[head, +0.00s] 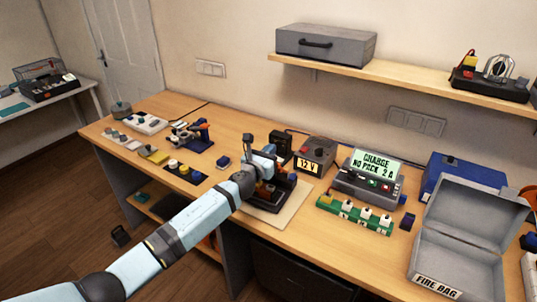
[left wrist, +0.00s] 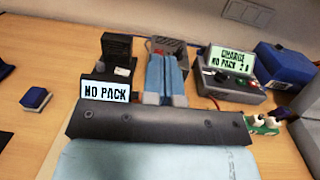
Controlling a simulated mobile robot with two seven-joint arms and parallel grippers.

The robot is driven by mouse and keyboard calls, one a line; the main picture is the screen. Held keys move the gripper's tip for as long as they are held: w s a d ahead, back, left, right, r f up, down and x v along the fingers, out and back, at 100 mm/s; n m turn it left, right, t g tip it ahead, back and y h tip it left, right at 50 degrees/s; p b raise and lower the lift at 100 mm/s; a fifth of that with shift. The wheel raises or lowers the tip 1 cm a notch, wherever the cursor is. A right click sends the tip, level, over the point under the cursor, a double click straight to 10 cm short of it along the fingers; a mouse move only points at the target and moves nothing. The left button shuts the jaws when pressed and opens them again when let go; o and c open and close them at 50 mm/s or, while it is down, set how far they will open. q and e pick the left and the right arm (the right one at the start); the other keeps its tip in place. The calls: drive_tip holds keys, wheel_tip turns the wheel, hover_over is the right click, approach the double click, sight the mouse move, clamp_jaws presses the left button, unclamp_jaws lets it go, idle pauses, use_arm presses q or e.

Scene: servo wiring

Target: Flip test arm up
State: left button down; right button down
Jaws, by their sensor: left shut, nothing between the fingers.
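My left gripper (head: 268,164) reaches in over the black device (head: 284,199) on the beige mat (head: 295,220). In the left wrist view the light blue fingers (left wrist: 166,80) are pressed together with nothing between them. Orange and metallic parts show under the gripper in the head view. My gripper and forearm hide much of the device, so I cannot make out the test arm or its position. A black box (left wrist: 105,92) beside the fingers has a lit display reading NO PACK. My right gripper is not in view.
A 12 V supply (head: 315,156) and a charger (head: 370,177) reading CHARGE, NO PACK stand right of my gripper. A green strip (head: 354,214), blue box (head: 462,178) and open grey fire bag box (head: 455,250) are farther right. Small parts and a blue block (head: 223,162) lie left.

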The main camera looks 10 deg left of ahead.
use_arm(q)
drive_tip(key=shift+s+r, duration=0.15)
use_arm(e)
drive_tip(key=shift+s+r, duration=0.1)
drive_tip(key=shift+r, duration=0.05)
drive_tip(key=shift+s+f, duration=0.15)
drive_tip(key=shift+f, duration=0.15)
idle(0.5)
